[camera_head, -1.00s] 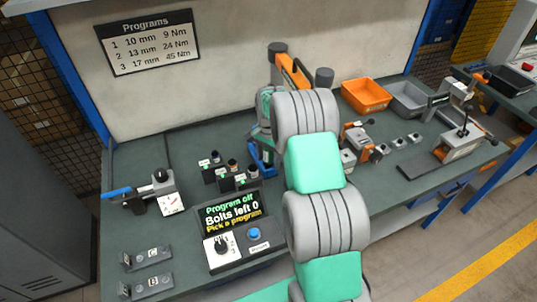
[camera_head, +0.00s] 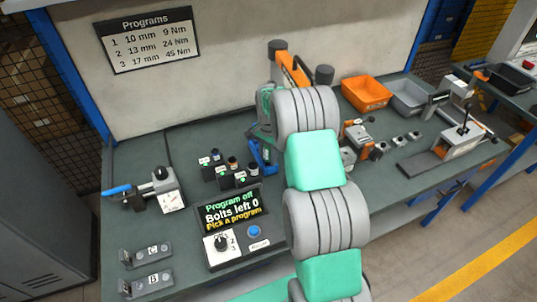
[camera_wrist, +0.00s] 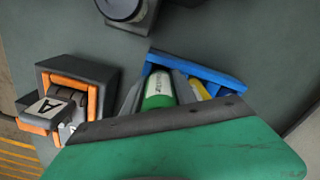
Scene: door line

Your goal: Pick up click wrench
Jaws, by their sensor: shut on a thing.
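My gripper (camera_wrist: 158,92) shows in the wrist view with its grey fingers on either side of a green handle (camera_wrist: 159,88) with a white label. It is shut on this handle. The label is too small to read, so I cannot confirm that it is the click wrench. The handle stands within a blue holder (camera_wrist: 205,70), beside a yellow piece (camera_wrist: 199,90). In the head view the blue holder (camera_head: 261,158) shows just left of my arm, which hides most of the grip. The tool's lower part is hidden.
A program panel (camera_head: 232,232) and small black units (camera_head: 228,172) stand left of my arm. A dial device with a blue bar (camera_head: 150,192) is farther left. Orange (camera_head: 366,93) and grey bins (camera_head: 408,97) are at the back right. Clamps (camera_head: 455,140) stand at right.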

